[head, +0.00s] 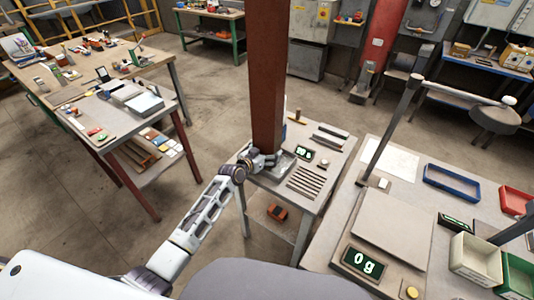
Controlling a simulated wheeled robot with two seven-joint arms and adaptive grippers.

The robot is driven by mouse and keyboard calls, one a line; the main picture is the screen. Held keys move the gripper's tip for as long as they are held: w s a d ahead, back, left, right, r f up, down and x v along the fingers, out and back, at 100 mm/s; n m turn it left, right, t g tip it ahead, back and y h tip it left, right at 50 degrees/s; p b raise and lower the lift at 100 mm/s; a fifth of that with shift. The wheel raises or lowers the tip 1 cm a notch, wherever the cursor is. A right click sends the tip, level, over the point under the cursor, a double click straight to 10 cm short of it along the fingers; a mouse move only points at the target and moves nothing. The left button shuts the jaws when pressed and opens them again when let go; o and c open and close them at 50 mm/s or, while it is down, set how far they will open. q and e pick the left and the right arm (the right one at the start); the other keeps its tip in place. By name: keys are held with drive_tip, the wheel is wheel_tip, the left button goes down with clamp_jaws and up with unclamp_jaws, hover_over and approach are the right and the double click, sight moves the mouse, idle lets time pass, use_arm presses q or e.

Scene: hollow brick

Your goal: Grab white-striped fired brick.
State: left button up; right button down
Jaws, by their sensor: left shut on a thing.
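My left gripper (267,160) is at the end of the white arm that comes in from the lower left. It is over the back left part of a small grey table (312,192), at the foot of a red-brown post in the picture. I cannot pick out a white-striped fired brick for certain. A small orange-red object with a dark middle (277,212) lies on the table's lower shelf; its stripes, if any, do not show. My right gripper is not in view.
The tall red-brown post (267,75) hides what is behind it. A row of grey bars (306,182) and a small display (304,153) lie on the small table. Open floor (205,120) lies at left.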

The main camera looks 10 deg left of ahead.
sight(267, 150)
use_arm(q)
drive_tip(key=shift+r, duration=0.6)
wheel_tip(267, 150, up, 8)
drive_tip(key=shift+f, duration=0.15)
drive_tip(key=shift+r, duration=0.55)
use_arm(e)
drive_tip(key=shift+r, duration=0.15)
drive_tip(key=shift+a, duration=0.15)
